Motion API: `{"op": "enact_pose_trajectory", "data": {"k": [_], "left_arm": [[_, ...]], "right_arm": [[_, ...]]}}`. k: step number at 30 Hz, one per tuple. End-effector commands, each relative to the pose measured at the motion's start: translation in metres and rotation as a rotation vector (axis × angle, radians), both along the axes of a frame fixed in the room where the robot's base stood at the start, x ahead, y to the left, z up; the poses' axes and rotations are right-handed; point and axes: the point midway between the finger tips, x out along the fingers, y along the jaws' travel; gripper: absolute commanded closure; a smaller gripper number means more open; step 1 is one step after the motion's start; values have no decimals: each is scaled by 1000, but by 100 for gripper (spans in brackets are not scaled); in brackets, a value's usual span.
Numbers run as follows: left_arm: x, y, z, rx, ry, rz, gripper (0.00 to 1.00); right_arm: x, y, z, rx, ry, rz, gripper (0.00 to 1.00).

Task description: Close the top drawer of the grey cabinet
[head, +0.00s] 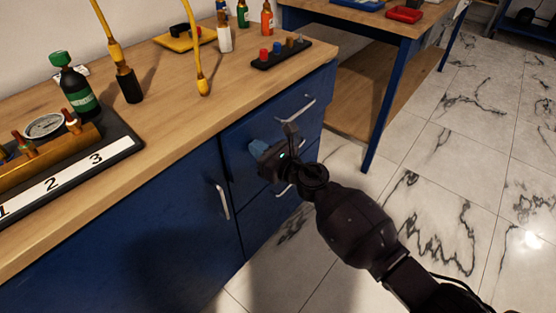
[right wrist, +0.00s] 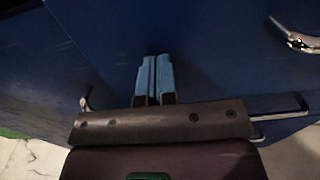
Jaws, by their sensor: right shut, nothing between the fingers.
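The cabinet (head: 150,245) under the wooden worktop looks dark blue here, not grey. Its top drawer (head: 262,122) is at the right end, with a silver bar handle (head: 297,110). The drawer front looks flush or nearly flush; I cannot tell whether a small gap is left. My right gripper (head: 256,149) is shut and empty, its blue fingertips close to the drawer front, left of and below that handle. In the right wrist view the shut fingertips (right wrist: 155,64) point at the blue front; contact is unclear. A handle (right wrist: 296,40) shows at upper right. My left gripper is out of view.
A lower drawer handle (head: 282,188) is partly behind my gripper, and a door handle (head: 222,200) is to its left. Bottles, a gauge rig (head: 45,150) and a black peg strip (head: 282,55) stand on the worktop. Marble floor (head: 450,190) is clear at right.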

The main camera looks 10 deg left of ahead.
Motion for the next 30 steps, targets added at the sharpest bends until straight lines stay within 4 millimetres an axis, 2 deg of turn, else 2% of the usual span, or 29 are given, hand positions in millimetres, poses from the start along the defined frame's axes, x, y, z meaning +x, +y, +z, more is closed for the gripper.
{"op": "enact_pose_trajectory", "data": {"k": [3,10,24,30], "left_arm": [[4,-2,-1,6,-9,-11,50],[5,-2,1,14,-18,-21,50],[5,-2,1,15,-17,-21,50],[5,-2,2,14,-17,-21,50]], "right_arm": [[8,14,-4,1,4,1,100],[16,25,-1,1,1,0,100],[19,27,5,3,-6,-2,100],[19,19,6,4,-6,-2,100]]}}
